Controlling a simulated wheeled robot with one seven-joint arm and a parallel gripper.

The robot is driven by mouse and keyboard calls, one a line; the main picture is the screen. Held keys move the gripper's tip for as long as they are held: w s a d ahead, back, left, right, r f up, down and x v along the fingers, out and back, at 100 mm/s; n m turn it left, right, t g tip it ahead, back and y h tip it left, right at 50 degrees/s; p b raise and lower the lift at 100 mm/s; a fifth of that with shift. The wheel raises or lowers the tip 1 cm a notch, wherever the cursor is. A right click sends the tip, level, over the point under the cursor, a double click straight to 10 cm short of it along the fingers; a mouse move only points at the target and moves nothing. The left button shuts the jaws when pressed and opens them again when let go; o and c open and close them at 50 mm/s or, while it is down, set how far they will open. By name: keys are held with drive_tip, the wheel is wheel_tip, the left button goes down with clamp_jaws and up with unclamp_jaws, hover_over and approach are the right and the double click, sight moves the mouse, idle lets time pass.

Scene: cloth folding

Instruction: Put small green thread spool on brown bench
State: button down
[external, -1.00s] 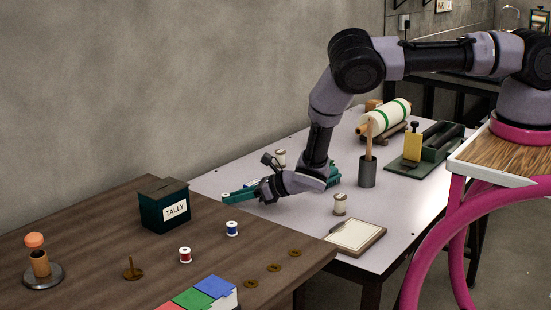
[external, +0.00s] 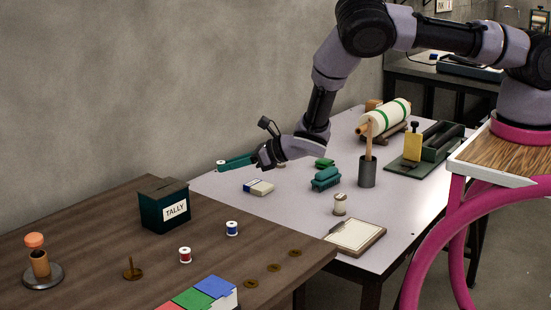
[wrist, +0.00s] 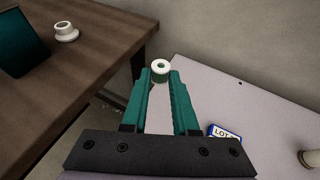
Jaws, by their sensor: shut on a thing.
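The small green thread spool (wrist: 160,72) has a white top and a green band. It sits between the tips of my gripper's teal fingers (wrist: 160,85) in the wrist view. In the external view my gripper (external: 228,162) is shut on the spool (external: 221,163) and holds it in the air at the left end of the pale table. The brown bench (external: 85,225) fills the lower left of the external view. It also shows at the upper left of the wrist view (wrist: 105,45).
The bench holds a dark green tally box (external: 164,210), a red spool (external: 185,255), a blue spool (external: 232,228), brass discs and a coloured block. The pale table (external: 290,215) holds a labelled box (external: 258,187) and a cream spool (external: 340,204). Bare bench lies between these things.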

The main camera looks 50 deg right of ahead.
drive_tip(key=shift+n+y, duration=0.6)
drive_tip(key=s+a+r, duration=0.1)
drive_tip(key=s+a, duration=0.2)
drive_tip(key=a, duration=0.2)
drive_tip(key=s+a+r, duration=0.2)
drive_tip(key=a, duration=0.3)
drive_tip(key=s+a+r, duration=0.1)
drive_tip(key=s+a, duration=0.2)
drive_tip(key=a, duration=0.1)
drive_tip(key=shift+s+a+r, duration=0.15)
drive_tip(key=shift+s+a, duration=0.2)
drive_tip(key=shift+a, duration=0.05)
wheel_tip(320, 180, up, 3)
drive_tip(key=n+g+y, duration=0.1)
hover_over(222, 247)
wheel_tip(222, 247, down, 10)
drive_tip(key=shift+r, duration=0.2)
drive_tip(key=shift+f, duration=0.1)
drive_tip(key=shift+f, duration=0.1)
drive_tip(key=c, duration=0.7)
unclamp_jaws()
